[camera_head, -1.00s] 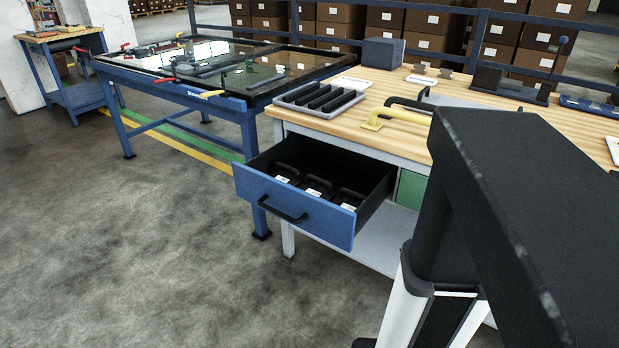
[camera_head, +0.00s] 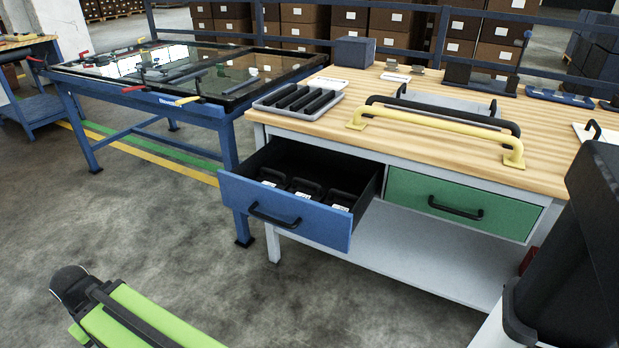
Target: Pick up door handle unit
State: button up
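Several black door handle units (camera_head: 305,187) with white labels lie in a row inside the open blue drawer (camera_head: 285,214) at the left of the workbench. They lie low in the drawer, and its front panel hides part of them. My gripper's fingers do not show in this view. A green and dark part, seemingly of my arm, shows at the lower left, well in front of the drawer and apart from it.
A closed green drawer (camera_head: 462,204) is right of the open one. The wooden benchtop (camera_head: 420,155) carries a grey tray (camera_head: 298,97), a yellow handrail (camera_head: 430,131) and a black one. A blue-framed glass table (camera_head: 150,100) stands left. Floor before the drawer is clear.

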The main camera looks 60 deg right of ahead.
aim_at(281, 184)
jog(key=z, duration=0.15)
jog(key=i, duration=1)
